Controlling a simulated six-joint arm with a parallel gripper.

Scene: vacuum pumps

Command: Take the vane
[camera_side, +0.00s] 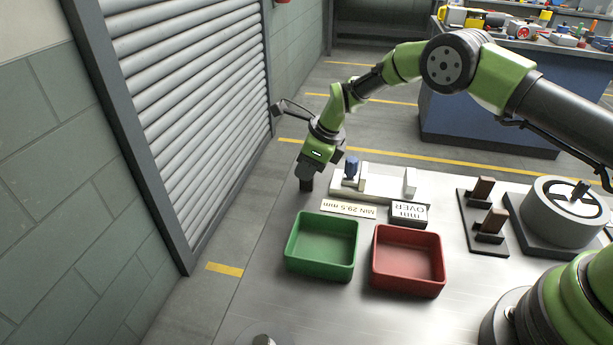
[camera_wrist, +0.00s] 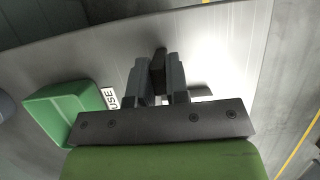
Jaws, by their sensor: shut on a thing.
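My gripper (camera_side: 306,184) points down over the left end of the metal table, left of a pale measuring fixture. In the wrist view, its two grey fingers (camera_wrist: 158,74) are shut on a dark, narrow vane (camera_wrist: 158,60) that sticks out past the fingertips. In the side view the held vane cannot be told apart from the dark fingers. Two more brown vanes, a rear one (camera_side: 483,188) and a front one (camera_side: 494,221), stand upright in a dark holder (camera_side: 473,222) at the right. A round pump (camera_side: 562,212) sits right of them.
The pale fixture (camera_side: 385,182) carries a blue knob (camera_side: 351,168). A green bin (camera_side: 321,264), also in the wrist view (camera_wrist: 48,110), and a red bin (camera_side: 408,284) stand in front.

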